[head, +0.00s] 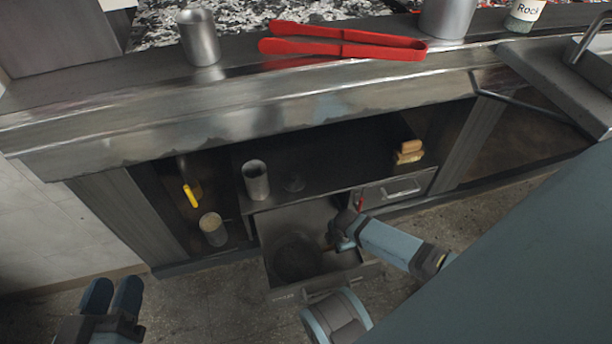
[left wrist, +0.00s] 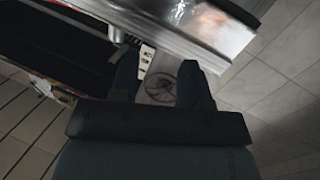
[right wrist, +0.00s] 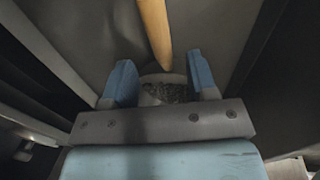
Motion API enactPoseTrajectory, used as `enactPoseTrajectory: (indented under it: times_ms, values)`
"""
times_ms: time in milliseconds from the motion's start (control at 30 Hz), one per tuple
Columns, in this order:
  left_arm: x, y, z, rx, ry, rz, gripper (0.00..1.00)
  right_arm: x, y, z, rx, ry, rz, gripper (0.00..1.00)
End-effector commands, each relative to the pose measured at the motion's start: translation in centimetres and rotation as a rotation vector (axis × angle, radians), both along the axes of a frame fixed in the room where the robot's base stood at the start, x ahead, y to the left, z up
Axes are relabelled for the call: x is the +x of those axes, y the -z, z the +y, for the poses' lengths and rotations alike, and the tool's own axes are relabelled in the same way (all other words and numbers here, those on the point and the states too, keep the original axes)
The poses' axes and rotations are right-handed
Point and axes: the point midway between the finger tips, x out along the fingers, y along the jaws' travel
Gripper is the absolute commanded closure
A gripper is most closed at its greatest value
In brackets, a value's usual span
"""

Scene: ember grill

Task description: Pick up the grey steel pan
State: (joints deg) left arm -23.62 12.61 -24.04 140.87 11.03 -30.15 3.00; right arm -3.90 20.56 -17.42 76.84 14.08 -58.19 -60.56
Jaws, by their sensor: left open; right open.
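A dark round pan (head: 297,258) lies in the open lower drawer (head: 284,297), its surface dim. My right gripper (head: 341,240) reaches into the drawer at the pan's right side. In the right wrist view a wooden handle (right wrist: 155,30) runs from the top edge down towards the space between the open blue fingers of that gripper (right wrist: 163,85). I cannot tell whether they touch it. My left gripper (head: 112,292) is open and empty at the lower left, away from the drawer. It also shows in the left wrist view (left wrist: 161,85).
A steel cup (head: 256,180) stands on the shelf above the drawer, with a brush (head: 409,152) to its right. A can (head: 213,229) and a yellow-handled tool (head: 191,195) are in the left bay. Red tongs (head: 342,42) and a steel cup (head: 199,38) sit on the counter.

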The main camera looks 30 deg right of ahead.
Motion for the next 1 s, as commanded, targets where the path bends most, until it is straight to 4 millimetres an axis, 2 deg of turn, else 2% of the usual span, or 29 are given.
enactPoseTrajectory:
  times_ms: [167,400,700,933,1000]
  values:
    - [0.5,1.2,0.2,0.038,0.006,-0.033,0.57,0.2,2.2,0.1,0.002,0.002,0.001,0.47]
    - [1.7,0.7,1.0,0.122,-0.001,-0.177,0.57,0.7,5.0,0.2,-0.001,0.001,-0.001,0.47]
    - [1.9,0.2,1.1,0.134,-0.002,-0.199,0.57,0.8,5.1,0.1,-0.001,0.0,-0.001,0.47]
    - [1.9,0.2,1.1,0.133,-0.002,-0.199,0.57,0.8,5.1,0.1,-0.001,0.0,-0.001,1.0]
    - [1.9,0.2,1.1,0.133,-0.002,-0.199,0.57,0.8,5.1,0.1,-0.001,0.0,-0.001,1.0]
